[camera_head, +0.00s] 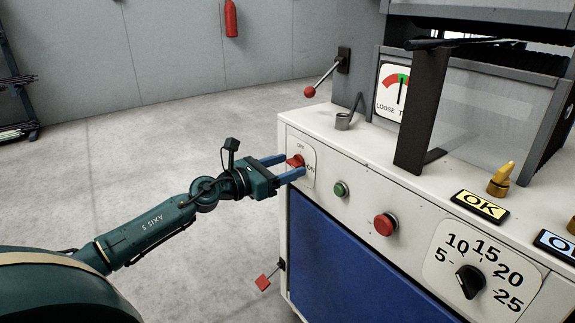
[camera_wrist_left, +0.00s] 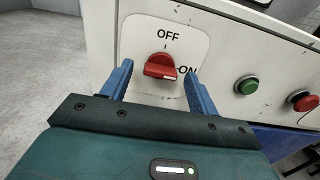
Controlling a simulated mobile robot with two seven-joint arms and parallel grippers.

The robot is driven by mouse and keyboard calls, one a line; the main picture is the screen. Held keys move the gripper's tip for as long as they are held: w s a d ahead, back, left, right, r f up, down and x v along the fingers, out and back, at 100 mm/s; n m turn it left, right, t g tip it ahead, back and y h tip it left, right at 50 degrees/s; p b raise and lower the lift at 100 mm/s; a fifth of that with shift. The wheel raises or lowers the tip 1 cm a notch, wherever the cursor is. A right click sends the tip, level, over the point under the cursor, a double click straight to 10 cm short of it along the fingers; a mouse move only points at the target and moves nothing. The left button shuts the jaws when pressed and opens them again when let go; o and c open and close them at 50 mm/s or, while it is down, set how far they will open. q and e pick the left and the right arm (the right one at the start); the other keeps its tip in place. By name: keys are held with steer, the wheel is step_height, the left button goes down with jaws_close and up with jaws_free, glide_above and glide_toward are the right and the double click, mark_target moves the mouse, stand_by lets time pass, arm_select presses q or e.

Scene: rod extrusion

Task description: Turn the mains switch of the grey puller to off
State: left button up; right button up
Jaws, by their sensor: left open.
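The mains switch (camera_head: 295,161) is a red rotary handle on a white plate on the front of the puller's pale cabinet (camera_head: 359,179). In the left wrist view the red switch (camera_wrist_left: 160,67) has OFF printed above it and ON to its right. Its white mark lies at the right end, toward ON. My left gripper (camera_head: 287,167) is open, its two blue fingers reaching toward the panel. In the left wrist view the fingers (camera_wrist_left: 158,80) stand on either side of the switch, with a gap on each side. My right gripper is not in view.
A green button (camera_head: 340,188) and a red button (camera_head: 385,224) sit right of the switch. A black dial (camera_head: 470,281) is further right. A red-knobbed lever (camera_head: 310,91) stands behind, and a red-ended lever (camera_head: 263,282) juts out low. Floor at left is clear.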

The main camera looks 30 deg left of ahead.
arm_select(q)
steer(key=shift+w+d, duration=0.2)
steer(key=shift+w, duration=0.2)
steer(key=shift+c, duration=0.4)
steer(key=c, duration=0.9)
